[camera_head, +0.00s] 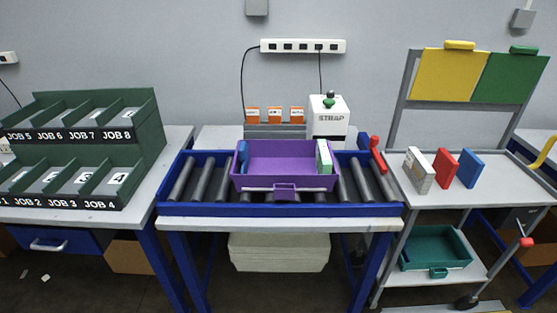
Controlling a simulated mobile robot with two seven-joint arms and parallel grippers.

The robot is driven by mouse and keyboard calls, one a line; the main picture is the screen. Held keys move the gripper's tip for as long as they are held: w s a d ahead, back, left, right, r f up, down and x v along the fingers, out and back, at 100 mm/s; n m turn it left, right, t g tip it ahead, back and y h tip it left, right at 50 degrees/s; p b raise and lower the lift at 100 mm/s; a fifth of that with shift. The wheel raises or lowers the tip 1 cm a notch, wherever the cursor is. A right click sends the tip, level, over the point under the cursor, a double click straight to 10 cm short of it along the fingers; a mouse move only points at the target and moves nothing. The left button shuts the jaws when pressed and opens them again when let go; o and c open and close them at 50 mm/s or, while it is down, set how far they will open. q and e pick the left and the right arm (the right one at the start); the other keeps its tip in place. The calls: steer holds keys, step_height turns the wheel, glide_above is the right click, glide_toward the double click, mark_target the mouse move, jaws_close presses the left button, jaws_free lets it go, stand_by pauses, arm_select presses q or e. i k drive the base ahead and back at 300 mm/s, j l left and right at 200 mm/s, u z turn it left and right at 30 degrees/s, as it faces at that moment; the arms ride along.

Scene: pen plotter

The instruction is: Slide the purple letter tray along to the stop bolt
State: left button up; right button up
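The purple letter tray (262,180) sits upright on the blue-framed roller conveyor (215,211), near its middle. It holds a blue item (242,157) at its left end and a green-and-white box (324,157) at its right end. A small purple tab with a handle bar shows on its front wall. A red upright piece (377,154) stands at the conveyor's right end; I cannot tell whether it is the stop bolt. Bare rollers lie on both sides of the tray. Neither gripper is in view.
A white STRAP machine (328,119) and orange-labelled boxes (269,115) stand behind the conveyor. Green JOB sorting racks (150,125) are at the left. A grey cart (440,197) at the right carries white, red and blue upright items. A green tray (428,246) lies on its lower shelf.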

mark_target(285, 168)
steer(key=i+l, duration=0.1)
steer(key=i, duration=0.85)
